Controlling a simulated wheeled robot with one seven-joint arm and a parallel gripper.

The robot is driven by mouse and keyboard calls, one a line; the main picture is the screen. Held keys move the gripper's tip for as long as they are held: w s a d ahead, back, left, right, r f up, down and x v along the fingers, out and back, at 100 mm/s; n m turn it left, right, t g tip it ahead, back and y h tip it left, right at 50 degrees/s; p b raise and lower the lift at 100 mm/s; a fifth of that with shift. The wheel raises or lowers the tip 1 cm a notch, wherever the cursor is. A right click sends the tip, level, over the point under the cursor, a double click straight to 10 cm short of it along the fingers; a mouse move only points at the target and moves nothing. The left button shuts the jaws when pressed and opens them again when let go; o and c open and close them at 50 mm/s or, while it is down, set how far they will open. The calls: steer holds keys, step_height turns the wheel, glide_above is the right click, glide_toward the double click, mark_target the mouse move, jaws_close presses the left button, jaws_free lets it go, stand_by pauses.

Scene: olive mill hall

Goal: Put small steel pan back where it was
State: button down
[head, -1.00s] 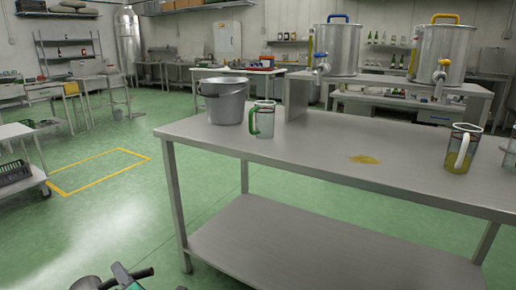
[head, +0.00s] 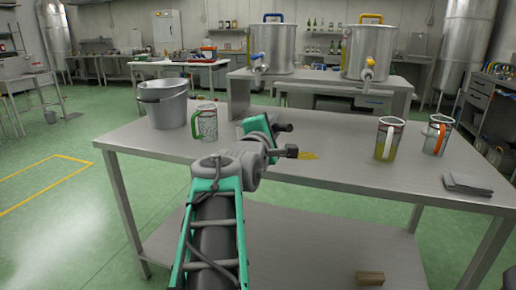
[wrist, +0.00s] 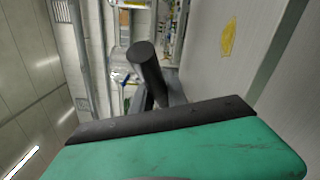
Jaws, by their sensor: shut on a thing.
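My gripper (head: 284,140), with green and black parts, shows over the near half of the steel table (head: 340,170) in the head view. It is shut on a dark rod (wrist: 147,67), seen in the wrist view, which looks like the handle of the small steel pan. No pan body can be made out in either view; my gripper may hide it. A yellow spill (head: 309,156) lies on the tabletop just right of my gripper; it also shows in the wrist view (wrist: 228,37).
A grey bucket (head: 163,108) and a green-handled jug (head: 208,125) stand on the left. A jug of yellow liquid (head: 386,145), an orange-handled jug (head: 431,140) and a grey folded cloth (head: 467,183) are right. Two tapped steel tanks stand behind. A wooden block (head: 370,278) lies below.

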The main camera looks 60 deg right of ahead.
steer(key=s+d+r+m+g, duration=0.1)
steer(key=s+r+g, duration=0.15)
steer(key=s, duration=0.35)
steer(key=shift+m, duration=0.3)
steer(key=shift+w+d+f+b, duration=0.8)
steer(key=shift+w+d+f, duration=0.8)
steer(key=shift+f, duration=0.4)
steer(key=shift+w+d+f+b, duration=0.75)
steer(key=shift+w+d+f, duration=0.85)
steer(key=shift+f, duration=0.35)
steer(key=shift+w+d+f+b, duration=0.8)
steer(key=shift+w+d+f, duration=0.8)
steer(key=shift+f, duration=0.4)
steer(key=shift+f, duration=0.2)
steer(key=c, duration=1.3)
jaws_free()
